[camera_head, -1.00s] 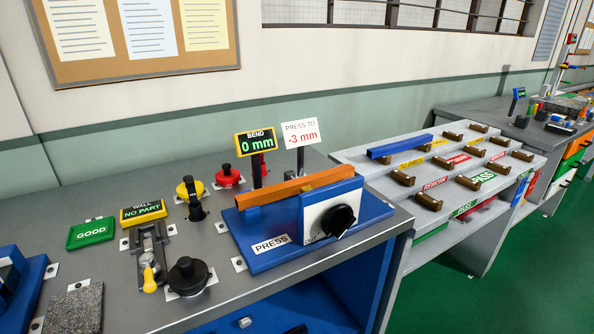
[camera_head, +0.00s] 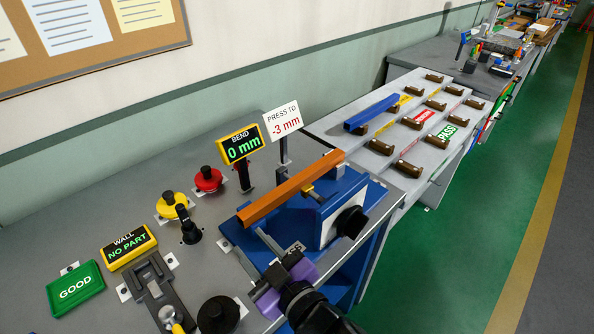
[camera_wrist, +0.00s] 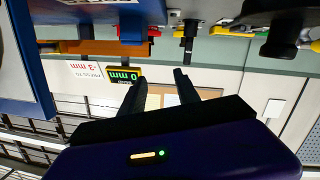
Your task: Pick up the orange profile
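The orange profile (camera_head: 291,188) is a long square bar lying across the blue press (camera_head: 335,215), raised above its base. It also shows in the upside-down wrist view (camera_wrist: 90,47) at the upper left. My gripper (camera_head: 276,272), with a purple body, is in front of the press, on the near side of the profile and apart from it. In the wrist view my gripper's two black fingers (camera_wrist: 160,86) stand apart with nothing between them. The gripper covers part of the press label and the front of the press base.
The BEND display (camera_head: 241,146) reads 0 mm beside a "PRESS TO -3 mm" sign (camera_head: 282,121). Red (camera_head: 208,179) and yellow (camera_head: 172,205) buttons stand behind left. A blue profile (camera_head: 371,112) lies on the sorting rack (camera_head: 322,125) at right. Green floor is open at right.

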